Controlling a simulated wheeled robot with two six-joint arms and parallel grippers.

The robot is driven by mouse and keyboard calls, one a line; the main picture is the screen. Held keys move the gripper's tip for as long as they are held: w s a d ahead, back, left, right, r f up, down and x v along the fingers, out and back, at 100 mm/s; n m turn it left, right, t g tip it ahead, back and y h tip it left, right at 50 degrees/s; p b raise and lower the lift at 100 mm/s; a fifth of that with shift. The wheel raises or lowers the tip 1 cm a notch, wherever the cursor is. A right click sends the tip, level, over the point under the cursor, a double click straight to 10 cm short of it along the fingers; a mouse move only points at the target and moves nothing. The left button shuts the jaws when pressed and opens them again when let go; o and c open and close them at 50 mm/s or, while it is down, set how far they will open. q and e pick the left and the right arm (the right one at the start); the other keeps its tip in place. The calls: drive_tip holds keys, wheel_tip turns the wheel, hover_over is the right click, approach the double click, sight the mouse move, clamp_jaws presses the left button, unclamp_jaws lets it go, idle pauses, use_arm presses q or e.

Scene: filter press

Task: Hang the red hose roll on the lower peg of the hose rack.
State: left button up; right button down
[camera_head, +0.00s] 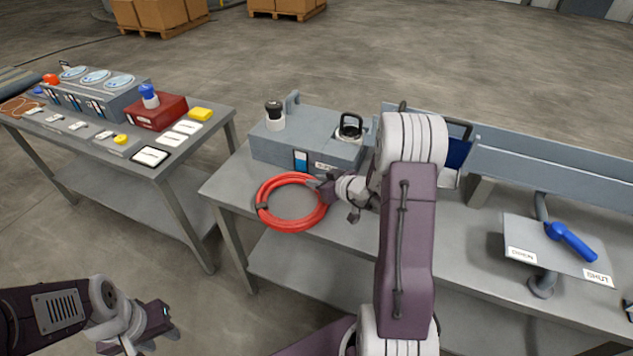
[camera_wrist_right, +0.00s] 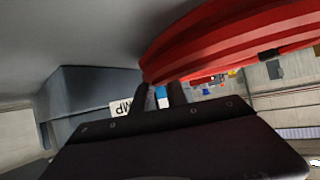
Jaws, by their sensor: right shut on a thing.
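The red hose roll (camera_head: 260,208) is a round coil at the left front corner of the grey workbench, in front of the grey box unit. It also fills the upper right of the right wrist view (camera_wrist_right: 230,40). My right gripper (camera_head: 318,186) is shut on the roll's right side; the wrist view shows its dark fingers (camera_wrist_right: 160,96) at the coil. I cannot tell whether the roll touches the bench top. My left gripper (camera_head: 168,324) is low at the left, away from the roll; its jaw opening is unclear. I cannot make out the hose rack or its pegs.
The grey box unit (camera_head: 310,142) stands behind the roll. A blue-handled valve (camera_head: 570,240) with OPEN and SHUT labels is at the right of the workbench (camera_head: 475,240). A second table (camera_head: 200,140) with a red box stands left, across a floor gap.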

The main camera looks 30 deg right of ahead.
drive_tip(key=c, duration=1.3)
unclamp_jaws()
